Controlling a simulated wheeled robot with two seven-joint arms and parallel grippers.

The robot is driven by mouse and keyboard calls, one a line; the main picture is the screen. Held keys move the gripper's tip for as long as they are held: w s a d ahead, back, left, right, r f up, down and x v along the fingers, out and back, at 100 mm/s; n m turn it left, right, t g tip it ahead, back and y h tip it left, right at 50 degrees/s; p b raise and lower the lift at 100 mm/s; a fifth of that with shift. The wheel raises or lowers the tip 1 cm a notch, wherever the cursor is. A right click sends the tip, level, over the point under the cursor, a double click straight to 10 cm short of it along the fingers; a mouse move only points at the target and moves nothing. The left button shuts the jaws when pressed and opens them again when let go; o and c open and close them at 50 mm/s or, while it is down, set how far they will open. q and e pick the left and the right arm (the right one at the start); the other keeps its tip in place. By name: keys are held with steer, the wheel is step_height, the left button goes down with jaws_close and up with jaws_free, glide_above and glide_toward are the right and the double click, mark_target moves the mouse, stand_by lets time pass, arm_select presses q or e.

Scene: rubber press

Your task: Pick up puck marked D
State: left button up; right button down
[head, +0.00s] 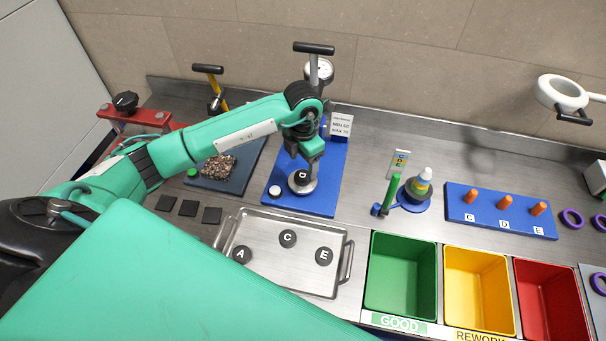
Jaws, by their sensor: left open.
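The black puck marked D (301,177) lies on a round metal seat on the blue press plate (322,197), under the press. My left gripper (308,160) is open and points down right over the puck, close to its far edge. I cannot tell whether its fingers touch the puck. Three other black pucks, A (242,255), C (288,239) and E (323,256), lie on the metal tray (262,276) in front. My right gripper is not in view.
The press column and gauge (318,69) stand just behind my gripper. Green (400,236), yellow (477,254) and red (548,268) bins sit at the right. A green panel covers the lower left.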

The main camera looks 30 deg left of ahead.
mark_target(303, 175)
arm_select(q)
steer(key=shift+s+f+p, duration=0.2)
steer(key=shift+f+p, duration=0.4)
steer(key=shift+p, duration=0.15)
step_height(303, 175, down, 3)
steer(key=shift+w+f+p, duration=0.1)
steer(key=shift+p, duration=0.7)
steer(key=shift+f, duration=0.3)
steer(key=c, duration=1.2)
steer(key=shift+o, duration=0.2)
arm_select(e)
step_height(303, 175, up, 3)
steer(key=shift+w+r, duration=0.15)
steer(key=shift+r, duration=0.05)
arm_select(q)
steer(key=shift+r, duration=0.1)
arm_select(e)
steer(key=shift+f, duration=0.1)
